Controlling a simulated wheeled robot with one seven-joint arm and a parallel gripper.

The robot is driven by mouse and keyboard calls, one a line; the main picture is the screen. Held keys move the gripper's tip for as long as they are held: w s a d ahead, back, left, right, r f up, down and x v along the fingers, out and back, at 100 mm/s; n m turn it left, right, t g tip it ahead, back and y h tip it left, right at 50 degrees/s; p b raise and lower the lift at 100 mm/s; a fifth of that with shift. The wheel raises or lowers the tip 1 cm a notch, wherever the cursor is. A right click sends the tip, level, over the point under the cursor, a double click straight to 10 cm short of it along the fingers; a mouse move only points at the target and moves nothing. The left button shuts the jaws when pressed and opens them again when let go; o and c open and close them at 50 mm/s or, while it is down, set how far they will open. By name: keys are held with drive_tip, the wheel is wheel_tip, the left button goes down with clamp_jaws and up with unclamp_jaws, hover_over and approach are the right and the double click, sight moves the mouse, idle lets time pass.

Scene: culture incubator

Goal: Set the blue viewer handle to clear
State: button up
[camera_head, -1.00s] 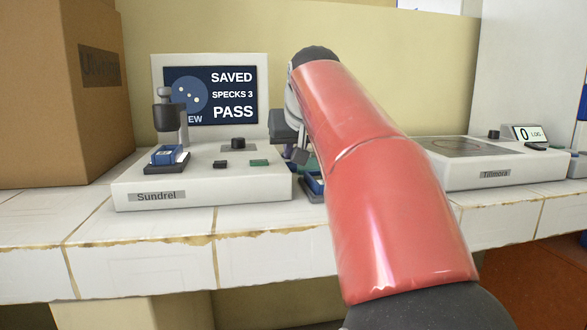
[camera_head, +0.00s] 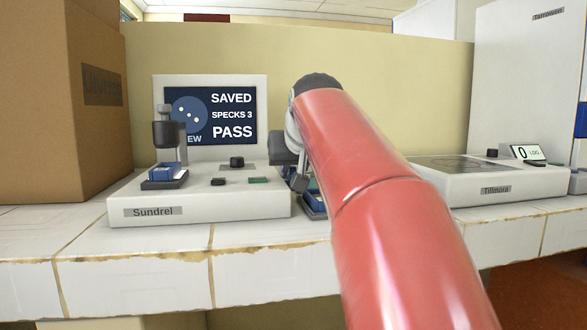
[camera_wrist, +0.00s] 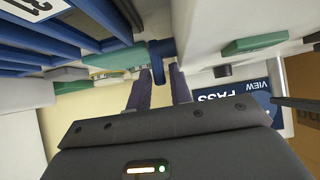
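The Sundrel viewer (camera_head: 200,205) stands on the counter at left, its screen (camera_head: 215,115) reading "SAVED", "SPECKS 3", "PASS". My gripper (camera_wrist: 162,72) shows in the wrist view with its two dark fingers apart. A blue post-like part (camera_wrist: 157,60), seemingly the blue handle, lies at the gap between the fingertips by the viewer's side. I cannot tell whether the fingers touch it. In the head view my red arm hides most of the gripper and the handle.
A blue rack (camera_wrist: 60,42) with green parts is close by in the wrist view. A brown box (camera_head: 95,150) stands left of the viewer. The Tillmora device (camera_head: 500,188) is at right. Some white tiled counter (camera_head: 140,285) is bare in front of the viewer.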

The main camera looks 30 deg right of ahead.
drive_tip(key=p+v, duration=0.1)
drive_tip(key=v, duration=0.6)
drive_tip(key=shift+s+r, duration=0.25)
drive_tip(key=shift+s, duration=0.05)
